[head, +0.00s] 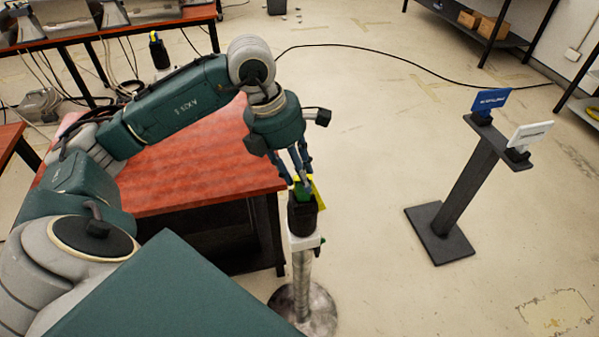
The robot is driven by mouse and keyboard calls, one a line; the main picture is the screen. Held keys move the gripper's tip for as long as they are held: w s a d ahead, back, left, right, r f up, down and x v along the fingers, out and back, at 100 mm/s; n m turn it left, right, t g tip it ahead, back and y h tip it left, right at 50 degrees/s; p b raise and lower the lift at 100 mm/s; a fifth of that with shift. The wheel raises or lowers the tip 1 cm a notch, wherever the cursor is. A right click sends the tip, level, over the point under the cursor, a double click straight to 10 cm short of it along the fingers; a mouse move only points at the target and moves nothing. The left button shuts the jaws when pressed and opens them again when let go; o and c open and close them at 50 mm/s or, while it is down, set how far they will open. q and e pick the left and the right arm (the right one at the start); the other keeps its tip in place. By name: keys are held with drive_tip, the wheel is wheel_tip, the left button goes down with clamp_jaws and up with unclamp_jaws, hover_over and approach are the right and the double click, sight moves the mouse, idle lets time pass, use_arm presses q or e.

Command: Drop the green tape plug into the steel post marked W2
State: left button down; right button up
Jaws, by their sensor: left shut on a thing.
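My left gripper (300,178) points down over the top of the steel post (301,285), just off the right edge of the red table. It is shut on the green tape plug (304,190), which shows at the mouth of the dark socket (302,217) on the post. I cannot tell how deep the plug sits. A yellow piece shows beside the plug. The post stands on a round metal base, with a white collar below the socket. No W2 mark is legible. My right gripper is not in view.
A red-topped table (205,172) lies left of the post, under my left arm. A dark stand (466,190) with a blue card (490,100) and a white card (530,133) stands at the right. A black cable crosses the floor behind. The floor between post and stand is clear.

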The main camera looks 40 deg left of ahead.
use_arm(q)
drive_tip(key=shift+f+b, duration=0.6)
drive_tip(key=shift+f, duration=0.15)
drive_tip(key=c, duration=1.5)
unclamp_jaws()
drive_tip(key=shift+c, duration=0.2)
drive_tip(key=p+v, duration=0.6)
drive_tip(key=v, duration=0.5)
